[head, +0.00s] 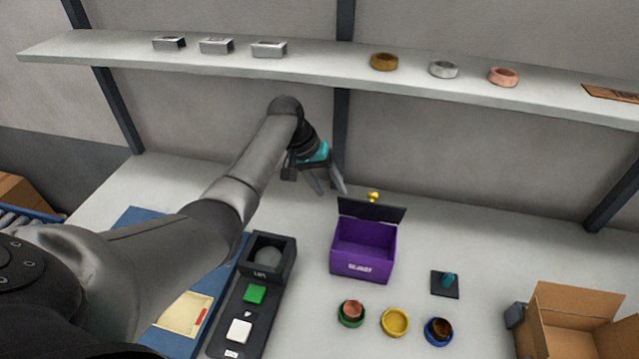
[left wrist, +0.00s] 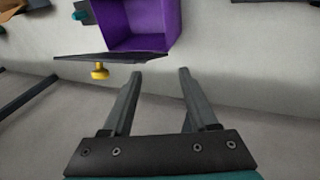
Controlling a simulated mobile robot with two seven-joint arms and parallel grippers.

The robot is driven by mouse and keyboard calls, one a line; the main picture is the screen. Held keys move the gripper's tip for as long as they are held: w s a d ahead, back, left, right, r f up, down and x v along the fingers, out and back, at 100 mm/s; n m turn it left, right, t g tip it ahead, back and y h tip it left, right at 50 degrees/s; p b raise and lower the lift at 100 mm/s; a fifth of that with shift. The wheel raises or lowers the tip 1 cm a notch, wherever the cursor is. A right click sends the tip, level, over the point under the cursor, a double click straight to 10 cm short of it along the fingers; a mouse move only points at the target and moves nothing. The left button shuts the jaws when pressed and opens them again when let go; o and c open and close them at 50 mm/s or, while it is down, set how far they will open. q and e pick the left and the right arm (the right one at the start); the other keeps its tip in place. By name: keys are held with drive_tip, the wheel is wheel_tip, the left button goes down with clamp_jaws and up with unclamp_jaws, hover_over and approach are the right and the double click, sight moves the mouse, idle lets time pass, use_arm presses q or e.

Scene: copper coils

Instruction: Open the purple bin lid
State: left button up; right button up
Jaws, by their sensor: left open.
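The purple bin (head: 362,260) stands on the table in the head view, and its inside shows from above. Its dark lid (head: 372,211) stands raised along the back edge, with a yellow knob (head: 373,197) behind it. In the left wrist view the purple bin (left wrist: 142,22) is at the top, with the lid (left wrist: 110,58) edge-on and the knob (left wrist: 99,71) below it. My left gripper (head: 331,191) is open and empty, behind and left of the lid. In the left wrist view its fingers (left wrist: 160,73) are apart, to the right of the knob and not around it. My right gripper is not seen.
A shelf (head: 320,67) with metal blocks and rings runs above the table. A black device (head: 252,309) stands left of the bin. Several coloured dishes, including a yellow one (head: 395,322), sit in front. A cardboard box (head: 575,322) is at the right.

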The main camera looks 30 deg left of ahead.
use_arm(q)
drive_tip(key=shift+s+a+r, duration=0.15)
drive_tip(key=shift+s+a, duration=0.4)
drive_tip(key=shift+a, duration=0.2)
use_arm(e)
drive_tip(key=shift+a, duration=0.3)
use_arm(q)
drive_tip(key=shift+a, duration=0.15)
